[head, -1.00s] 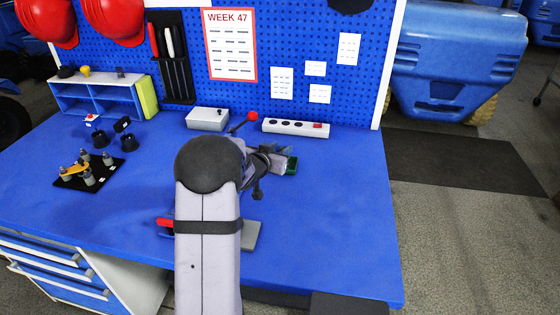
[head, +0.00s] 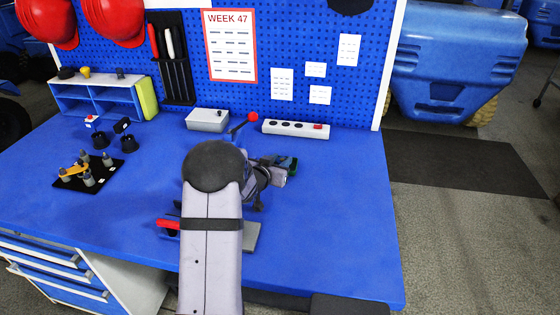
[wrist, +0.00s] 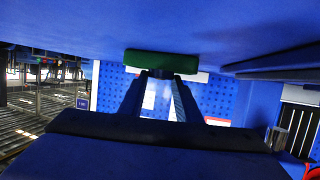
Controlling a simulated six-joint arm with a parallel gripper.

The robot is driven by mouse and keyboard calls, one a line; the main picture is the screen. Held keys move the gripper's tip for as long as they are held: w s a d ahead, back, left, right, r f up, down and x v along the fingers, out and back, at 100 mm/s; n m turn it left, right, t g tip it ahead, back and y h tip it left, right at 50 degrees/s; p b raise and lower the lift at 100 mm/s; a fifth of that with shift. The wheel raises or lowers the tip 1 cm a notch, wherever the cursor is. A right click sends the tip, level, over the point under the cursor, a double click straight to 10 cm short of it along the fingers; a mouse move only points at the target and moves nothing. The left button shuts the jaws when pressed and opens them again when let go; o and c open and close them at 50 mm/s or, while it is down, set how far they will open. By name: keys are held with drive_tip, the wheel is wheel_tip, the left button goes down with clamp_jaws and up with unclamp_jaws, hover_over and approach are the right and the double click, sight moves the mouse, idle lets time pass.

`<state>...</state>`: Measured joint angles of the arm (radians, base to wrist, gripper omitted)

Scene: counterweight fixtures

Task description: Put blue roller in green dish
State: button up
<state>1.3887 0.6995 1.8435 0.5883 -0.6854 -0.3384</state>
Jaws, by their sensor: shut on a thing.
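The green dish (head: 294,164) sits on the blue table right of my arm, partly covered by my gripper in the head view. In the wrist view the green dish (wrist: 160,60) shows as a green wall just beyond my fingertips. My gripper (head: 284,170) is low over the table at the dish; its fingers (wrist: 160,77) come close together on a small dark piece. I take this piece to be the blue roller, as no other roller shows; its colour and shape are mostly hidden. I cannot tell whether it touches the dish.
A power strip (head: 296,129) and a grey box with a red-knobbed lever (head: 207,120) stand at the back. A black fixture plate (head: 72,181) with pegs is at left. A red-handled item (head: 167,224) and a grey plate (head: 252,236) lie by my arm. The table's right side is clear.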

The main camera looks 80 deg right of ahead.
drive_tip(key=o, duration=1.2)
drive_tip(key=shift+r, duration=0.25)
drive_tip(key=shift+v, duration=3.75)
